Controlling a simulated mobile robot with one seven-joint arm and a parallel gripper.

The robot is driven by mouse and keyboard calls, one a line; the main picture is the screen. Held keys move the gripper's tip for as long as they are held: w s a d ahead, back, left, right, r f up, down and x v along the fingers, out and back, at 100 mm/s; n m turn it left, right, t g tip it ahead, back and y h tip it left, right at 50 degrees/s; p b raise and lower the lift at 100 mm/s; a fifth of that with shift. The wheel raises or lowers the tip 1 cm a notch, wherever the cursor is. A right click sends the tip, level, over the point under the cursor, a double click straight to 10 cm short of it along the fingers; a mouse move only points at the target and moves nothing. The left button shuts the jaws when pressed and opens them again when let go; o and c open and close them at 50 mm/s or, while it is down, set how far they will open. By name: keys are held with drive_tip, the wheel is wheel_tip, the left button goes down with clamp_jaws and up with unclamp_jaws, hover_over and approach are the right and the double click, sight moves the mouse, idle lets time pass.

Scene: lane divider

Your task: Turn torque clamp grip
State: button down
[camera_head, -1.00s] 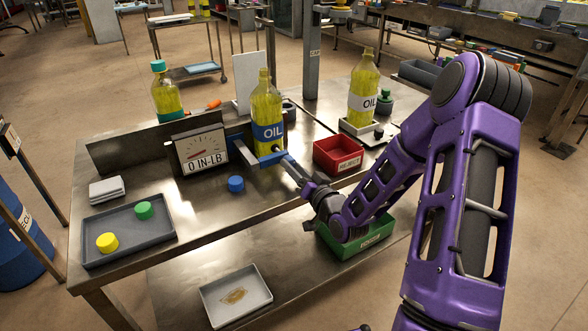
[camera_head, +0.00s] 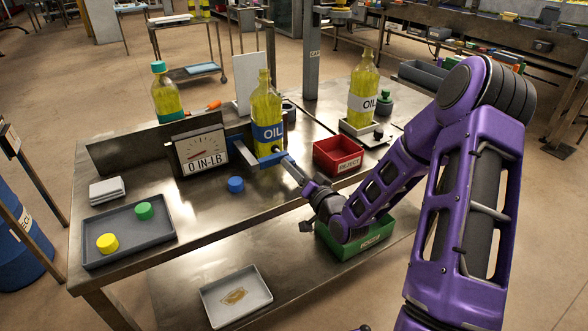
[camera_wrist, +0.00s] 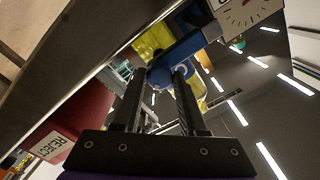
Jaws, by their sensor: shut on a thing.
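The bottle stands upright without a cap. My gripper (camera_head: 284,160) reaches in from the right and is shut on the grip. In the wrist view, the fingers (camera_wrist: 167,78) close on the blue grip (camera_wrist: 190,47); the exact contact is partly hidden. The torque gauge (camera_head: 201,152), left of the bottle, reads 0 IN-LB; it also shows in the wrist view (camera_wrist: 240,14).
A blue cap (camera_head: 236,184) lies on the bench before the gauge. A red reject bin (camera_head: 338,154) stands close right of my gripper. A grey tray (camera_head: 128,242) holds a yellow and a green cap. Another oil bottle (camera_head: 362,90) stands at the right.

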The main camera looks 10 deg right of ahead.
idle(0.4)
drive_tip(key=shift+c, duration=2.2)
unclamp_jaws()
drive_tip(key=p+v, duration=0.6)
drive_tip(key=v, duration=1.1)
drive_tip(key=shift+s, duration=0.15)
drive_tip(key=shift+r, duration=0.1)
